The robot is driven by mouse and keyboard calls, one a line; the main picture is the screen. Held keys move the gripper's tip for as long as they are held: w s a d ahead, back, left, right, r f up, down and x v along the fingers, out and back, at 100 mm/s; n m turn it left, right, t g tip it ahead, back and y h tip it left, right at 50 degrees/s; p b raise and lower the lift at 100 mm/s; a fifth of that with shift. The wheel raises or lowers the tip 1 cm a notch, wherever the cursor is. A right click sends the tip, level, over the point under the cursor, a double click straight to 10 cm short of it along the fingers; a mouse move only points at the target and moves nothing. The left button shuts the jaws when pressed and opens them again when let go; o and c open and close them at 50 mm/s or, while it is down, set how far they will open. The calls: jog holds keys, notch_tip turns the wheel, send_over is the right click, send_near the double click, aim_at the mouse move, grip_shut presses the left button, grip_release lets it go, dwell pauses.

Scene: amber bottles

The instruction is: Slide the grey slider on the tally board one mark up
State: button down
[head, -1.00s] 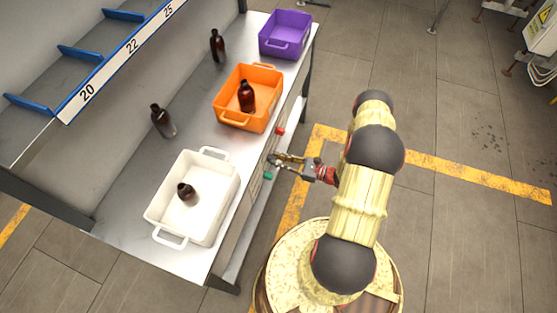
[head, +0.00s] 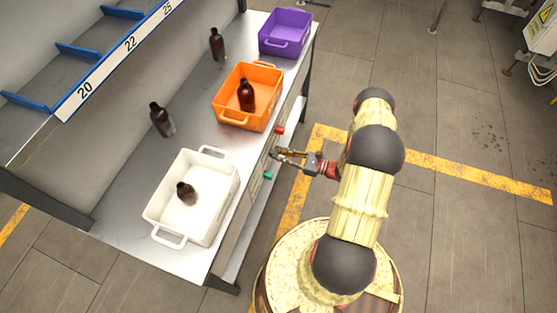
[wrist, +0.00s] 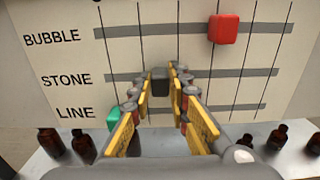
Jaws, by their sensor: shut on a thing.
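The tally board (wrist: 60,60) is a pale panel with rows marked BUBBLE, STONE and LINE, crossed by thin black mark lines. In the head view it is on the bench's front side. The grey slider (wrist: 160,82) is on the STONE rail, left of the rail's middle. My gripper (head: 276,154) is at the board, its yellow-padded fingers shut on the grey slider in the wrist view. The fingers partly hide the slider and nearby marks, so I cannot tell its exact mark.
A red slider (wrist: 223,28) is on the BUBBLE rail, up and right. A green slider (wrist: 114,118) is on the LINE rail, close to my left finger. White (head: 161,196), orange (head: 222,103) and purple (head: 268,35) crates and several amber bottles are on the bench.

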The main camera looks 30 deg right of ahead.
jog(key=shift+w+d+b, duration=0.3)
jog(key=shift+w+d, duration=0.5)
jog(key=shift+d, duration=0.3)
jog(key=c, duration=1.7)
grip_release()
jog(key=v, duration=1.2)
jog(key=shift+f, duration=0.1)
